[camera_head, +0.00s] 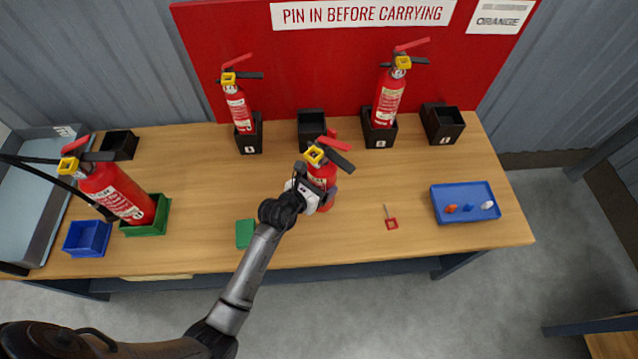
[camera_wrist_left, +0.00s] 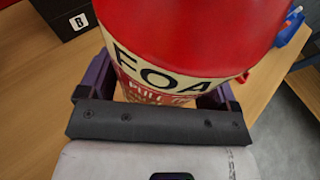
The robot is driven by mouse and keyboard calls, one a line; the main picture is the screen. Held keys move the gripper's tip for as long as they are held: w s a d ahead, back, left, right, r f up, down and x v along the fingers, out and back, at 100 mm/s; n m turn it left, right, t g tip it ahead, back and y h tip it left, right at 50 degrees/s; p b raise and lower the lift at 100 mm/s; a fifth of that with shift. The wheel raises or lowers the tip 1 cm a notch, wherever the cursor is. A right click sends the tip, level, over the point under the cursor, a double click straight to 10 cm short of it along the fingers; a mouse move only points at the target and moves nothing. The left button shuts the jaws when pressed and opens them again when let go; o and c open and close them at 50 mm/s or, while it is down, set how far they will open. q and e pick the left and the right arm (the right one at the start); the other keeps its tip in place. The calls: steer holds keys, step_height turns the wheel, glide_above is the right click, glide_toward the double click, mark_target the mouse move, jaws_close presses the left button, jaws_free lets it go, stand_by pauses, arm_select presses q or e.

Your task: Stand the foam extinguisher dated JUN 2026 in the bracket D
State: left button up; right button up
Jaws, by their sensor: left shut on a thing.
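My left gripper (camera_head: 318,190) is shut around the body of a small red extinguisher (camera_head: 326,172) near the middle of the table. It has a yellow collar and a black and red handle. In the left wrist view its label (camera_wrist_left: 160,72) reads "FOA", the rest hidden; no date is readable. I cannot tell whether its base touches the table. Black brackets stand along the back: an empty one (camera_head: 312,115) behind the held extinguisher and an empty one (camera_head: 442,124) at the right. In the wrist view one black bracket (camera_wrist_left: 66,12) bears a B; I cannot read D. My right gripper is not in view.
Extinguishers fill two back brackets (camera_head: 240,108) (camera_head: 388,98). A larger one (camera_head: 118,190) leans in a green tray (camera_head: 162,212). A blue bin (camera_head: 88,238), green block (camera_head: 245,233), red-tagged pin (camera_head: 391,222) and blue tray (camera_head: 460,190) lie toward the front.

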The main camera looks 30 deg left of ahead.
arm_select(q)
steer(key=shift+f+b, duration=0.3)
steer(key=shift+b, duration=0.05)
steer(key=shift+a, duration=0.1)
steer(key=shift+f, duration=0.1)
steer(key=o, duration=0.9)
steer(key=shift+s+f, duration=0.1)
steer(key=shift+f, duration=0.25)
steer(key=shift+o, duration=1.4)
steer(key=shift+r, duration=0.2)
steer(key=p+v, duration=0.2)
steer(key=v, duration=0.9)
steer(key=shift+s+r, duration=0.3)
steer(key=shift+r, duration=0.1)
